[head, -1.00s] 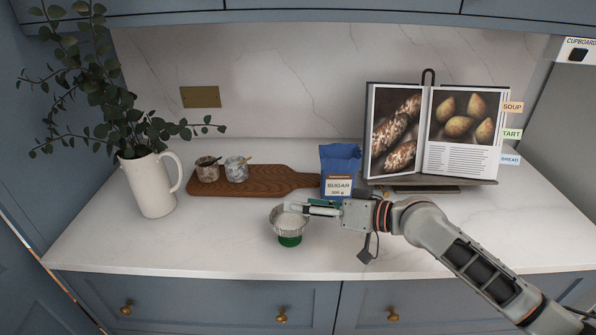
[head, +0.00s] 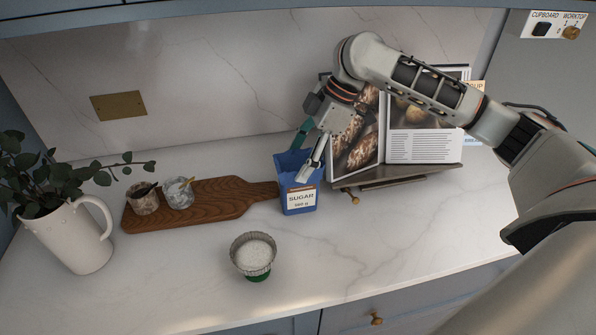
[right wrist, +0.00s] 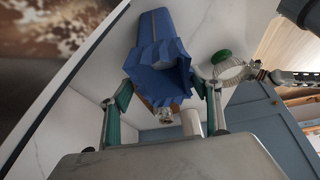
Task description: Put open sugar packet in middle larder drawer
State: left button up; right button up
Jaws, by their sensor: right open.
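The blue open sugar packet (head: 299,200) stands upright on the marble worktop, with its torn top open and its white label facing me. My right gripper (head: 303,163) comes down over the packet's top from above and behind. In the right wrist view the gripper's two fingers (right wrist: 162,88) are spread with the packet's open mouth (right wrist: 158,82) between them. I cannot tell whether either finger touches the paper. A blue-grey drawer front with a brass knob (head: 377,319) shows below the worktop edge; I cannot tell whether it is the middle larder drawer.
A metal cup of white grains (head: 254,255) on a green base stands in front of the packet. A wooden board (head: 225,198) with two small jars lies left, near a white jug (head: 75,235). A cookbook on a stand (head: 420,135) is close right. The front right worktop is clear.

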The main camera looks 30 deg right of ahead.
aim_at(299, 186)
jog(key=shift+h, duration=0.3)
jog(key=f, duration=0.6)
jog(key=shift+s+a+f, duration=0.25)
jog(key=shift+a+f, duration=0.1)
pick_arm(q)
jog(key=shift+d+r, duration=0.5)
jog(key=shift+d, duration=0.3)
pick_arm(e)
jog(key=c, duration=1.6)
jog(key=shift+r, duration=0.15)
